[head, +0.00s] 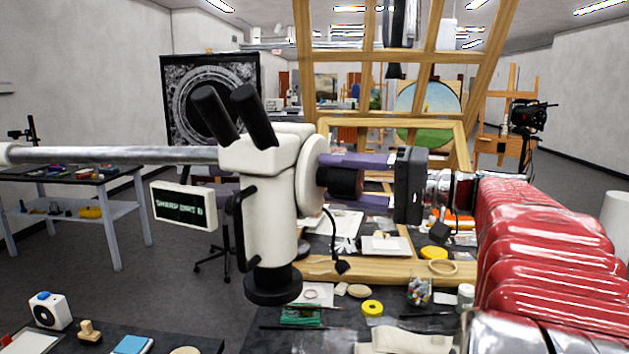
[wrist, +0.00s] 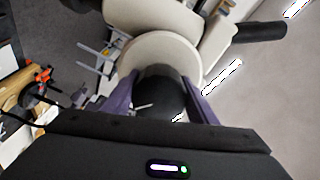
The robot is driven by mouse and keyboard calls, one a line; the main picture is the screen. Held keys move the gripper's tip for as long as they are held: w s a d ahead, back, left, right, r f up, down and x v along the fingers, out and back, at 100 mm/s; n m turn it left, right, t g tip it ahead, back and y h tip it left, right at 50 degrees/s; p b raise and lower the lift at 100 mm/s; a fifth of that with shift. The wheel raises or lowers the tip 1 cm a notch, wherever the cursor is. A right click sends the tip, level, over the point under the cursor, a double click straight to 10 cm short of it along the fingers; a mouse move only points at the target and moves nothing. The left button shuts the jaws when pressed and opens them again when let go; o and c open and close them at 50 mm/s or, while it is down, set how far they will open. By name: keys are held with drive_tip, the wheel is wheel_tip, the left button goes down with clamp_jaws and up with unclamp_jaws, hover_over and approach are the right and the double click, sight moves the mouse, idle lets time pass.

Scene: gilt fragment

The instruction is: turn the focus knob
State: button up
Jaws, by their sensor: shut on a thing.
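The white microscope (head: 270,205) hangs on a grey horizontal boom (head: 110,154), with two black eyepieces on top. Its black focus knob (head: 345,182) sticks out to the right from a round white hub (head: 311,174). My gripper (head: 338,180) reaches in from the right, with one purple finger above the knob and one below. In the wrist view the knob (wrist: 160,92) sits between the two fingers, in front of the pale hub (wrist: 160,52). My gripper is shut on the knob. A small display (head: 184,205) with green text hangs left of the body; its text is hard to read.
A wooden easel frame (head: 385,270) stands behind and below the arm. The bench below holds a yellow tape roll (head: 372,308), a jar of coloured bits (head: 419,291) and other small items. A thin black gooseneck (head: 333,240) hangs beside the microscope.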

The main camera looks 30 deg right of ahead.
drive_tip(key=shift+f+m, duration=0.15)
drive_tip(key=shift+m, duration=0.15)
drive_tip(key=o, duration=1.1)
drive_tip(key=shift+c, duration=0.2)
drive_tip(key=v, duration=1.3)
drive_tip(key=shift+s+d, duration=0.2)
drive_tip(key=shift+s, duration=0.15)
idle(0.9)
